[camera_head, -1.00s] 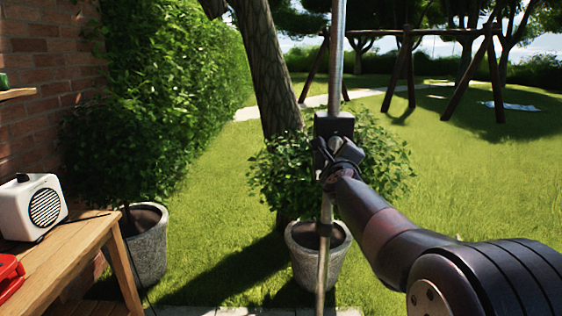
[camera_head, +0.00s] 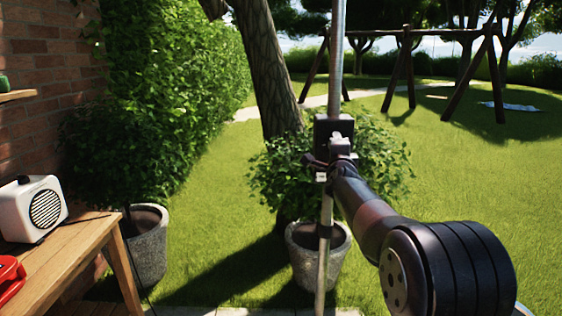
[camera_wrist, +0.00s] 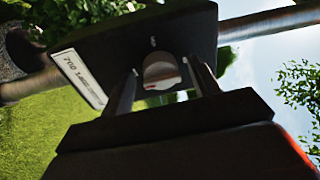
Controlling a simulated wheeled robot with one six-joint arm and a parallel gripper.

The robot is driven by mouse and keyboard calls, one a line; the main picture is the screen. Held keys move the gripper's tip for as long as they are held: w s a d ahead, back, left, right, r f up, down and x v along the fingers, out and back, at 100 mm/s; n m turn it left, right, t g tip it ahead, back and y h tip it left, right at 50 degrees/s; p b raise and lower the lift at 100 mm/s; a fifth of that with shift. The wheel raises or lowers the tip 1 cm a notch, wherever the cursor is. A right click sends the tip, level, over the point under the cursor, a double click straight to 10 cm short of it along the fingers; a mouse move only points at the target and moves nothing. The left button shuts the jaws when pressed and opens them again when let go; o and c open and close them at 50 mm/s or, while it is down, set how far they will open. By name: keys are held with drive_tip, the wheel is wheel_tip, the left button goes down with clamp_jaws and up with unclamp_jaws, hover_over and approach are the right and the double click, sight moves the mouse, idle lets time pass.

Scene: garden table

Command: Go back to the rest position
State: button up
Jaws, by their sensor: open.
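My gripper (camera_head: 332,166) is in the middle of the head view, in front of an upright metal pole (camera_head: 336,60) with a black box (camera_head: 334,125) on it. In the wrist view the two dark fingers of my gripper (camera_wrist: 165,92) stand apart. A round shiny piece (camera_wrist: 160,68) on the black box (camera_wrist: 150,35) shows between them. I cannot tell whether the fingers touch it. The box carries a white label (camera_wrist: 78,75).
A wooden table (camera_head: 75,255) at the left holds a white radio (camera_head: 32,208) and a red object (camera_head: 10,275). Potted plants stand at left (camera_head: 147,250) and behind the pole (camera_head: 318,262). Open lawn (camera_head: 480,190) lies to the right, with a wooden swing frame (camera_head: 400,75) far back.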

drive_tip(key=shift+d+n+y+p, duration=0.1)
drive_tip(key=shift+n+y+p, duration=0.45)
drive_tip(key=shift+n+p, duration=2.2)
drive_tip(key=shift+d+n+y+p, duration=0.1)
drive_tip(key=shift+n+y+p, duration=0.45)
drive_tip(key=shift+n, duration=4.4)
drive_tip(key=shift+f, duration=0.1)
